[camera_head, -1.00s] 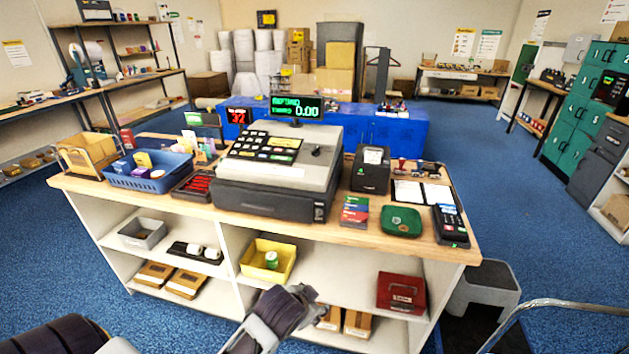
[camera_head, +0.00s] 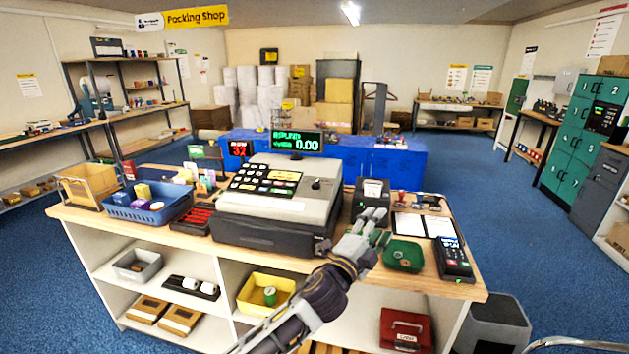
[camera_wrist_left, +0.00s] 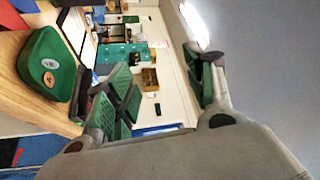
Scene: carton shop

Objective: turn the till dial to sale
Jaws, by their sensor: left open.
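The till (camera_head: 277,198) stands on the wooden counter, with a grey top, black keys and a dark drawer front. Its dial, a small black knob (camera_head: 316,184), sits on the right part of the sloped top; its setting is too small to read. The till's green display (camera_head: 297,140) appears to read REFUND, with 0.00. My left gripper (camera_head: 377,228) is open and empty, in front of the counter's right half, right of the till and apart from the dial. In the left wrist view its green-padded fingers (camera_wrist_left: 165,85) are spread; the dial is not visible there. My right gripper is not in view.
A card printer (camera_head: 371,197) stands right of the till, partly behind my gripper. A green dish (camera_head: 403,255) and a card terminal (camera_head: 452,260) lie further right. A blue basket (camera_head: 150,207) and a red-lined tray (camera_head: 196,220) stand left of the till.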

